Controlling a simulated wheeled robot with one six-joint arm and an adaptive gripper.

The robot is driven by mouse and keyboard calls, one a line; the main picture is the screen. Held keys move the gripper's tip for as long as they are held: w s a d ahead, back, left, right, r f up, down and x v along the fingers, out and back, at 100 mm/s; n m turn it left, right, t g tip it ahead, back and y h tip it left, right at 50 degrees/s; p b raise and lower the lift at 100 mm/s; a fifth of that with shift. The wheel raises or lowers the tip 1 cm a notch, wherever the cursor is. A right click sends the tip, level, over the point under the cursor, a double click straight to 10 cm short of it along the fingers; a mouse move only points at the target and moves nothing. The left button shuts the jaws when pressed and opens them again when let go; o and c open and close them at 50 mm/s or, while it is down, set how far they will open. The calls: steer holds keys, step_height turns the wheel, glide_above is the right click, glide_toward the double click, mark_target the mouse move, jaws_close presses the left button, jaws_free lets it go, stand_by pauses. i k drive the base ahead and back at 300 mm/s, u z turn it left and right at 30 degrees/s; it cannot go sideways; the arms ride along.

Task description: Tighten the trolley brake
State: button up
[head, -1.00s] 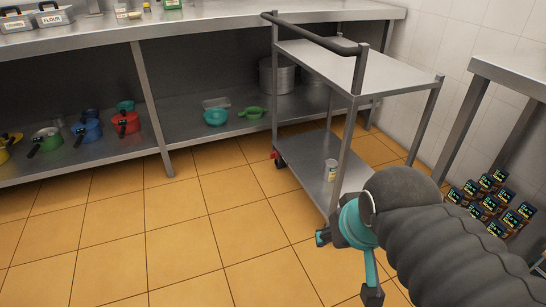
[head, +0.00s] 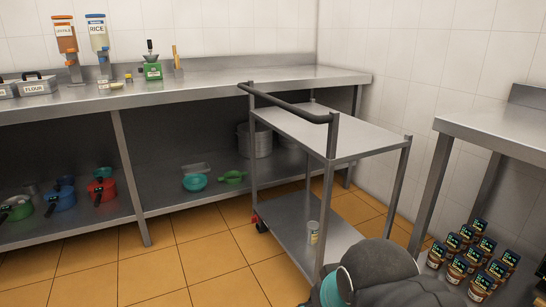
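The grey metal trolley (head: 340,133) stands right of centre, with a dark handle bar along its left end. A small red piece (head: 255,218), which looks like the brake pedal, shows at a dark caster wheel (head: 262,227) under its far left corner. Whether the brake is pressed is too small to tell. The other casters are hidden or out of view.
Several jars (head: 470,255) sit at right beneath another table (head: 500,128). Tiled floor (head: 200,262) is open left of the trolley.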

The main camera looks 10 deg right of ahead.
mark_target(254, 220)
steer(key=u, duration=0.35)
steer(key=k, duration=0.85)
steer(key=u, duration=0.9)
steer(key=i, duration=2)
steer(key=z, duration=1.05)
steer(key=i, duration=1.05)
steer(key=z, duration=1.55)
steer(key=i, duration=0.5)
steer(key=z, duration=0.4)
